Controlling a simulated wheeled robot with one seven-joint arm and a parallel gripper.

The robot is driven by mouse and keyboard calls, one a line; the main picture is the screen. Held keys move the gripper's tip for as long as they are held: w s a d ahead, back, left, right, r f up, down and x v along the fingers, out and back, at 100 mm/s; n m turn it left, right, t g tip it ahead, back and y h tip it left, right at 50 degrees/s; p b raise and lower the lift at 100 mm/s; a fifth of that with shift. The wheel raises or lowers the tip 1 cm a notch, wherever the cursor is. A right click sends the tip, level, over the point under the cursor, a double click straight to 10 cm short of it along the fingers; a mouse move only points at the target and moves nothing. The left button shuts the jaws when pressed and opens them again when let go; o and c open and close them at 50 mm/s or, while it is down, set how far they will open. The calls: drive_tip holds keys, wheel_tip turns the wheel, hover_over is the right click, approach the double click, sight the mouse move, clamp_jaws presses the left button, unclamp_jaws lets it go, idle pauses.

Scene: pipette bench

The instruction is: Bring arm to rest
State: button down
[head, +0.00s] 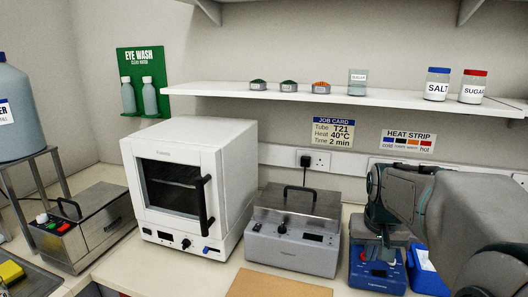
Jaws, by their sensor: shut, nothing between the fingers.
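My arm comes in from the right edge, with its dark wrist bent downward. My gripper (384,240) points down in front of and above a blue and grey bench device (377,276) at the right of the bench. Its fingers are small and partly dark here, and they appear closed with nothing held. I cannot tell whether the fingertips touch the device or are just apart from it. My arm hides part of the wall and bench behind it.
A grey lidded heating unit (295,240) stands left of the blue device, and a white oven (190,185) further left. A blue box (428,272) sits close by on the right. A shelf (300,97) with jars runs above. A brown board (280,285) lies in front.

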drive_tip(key=s+a+f+n, duration=0.1)
drive_tip(key=s+a+f, duration=0.1)
drive_tip(key=s+a, duration=0.3)
drive_tip(key=s+a+f+n+y, duration=0.1)
drive_tip(key=s+a, duration=0.4)
drive_tip(key=s, duration=0.6)
drive_tip(key=shift+f+n, duration=0.3)
drive_tip(key=shift+f, duration=0.55)
drive_tip(key=shift+w, duration=0.1)
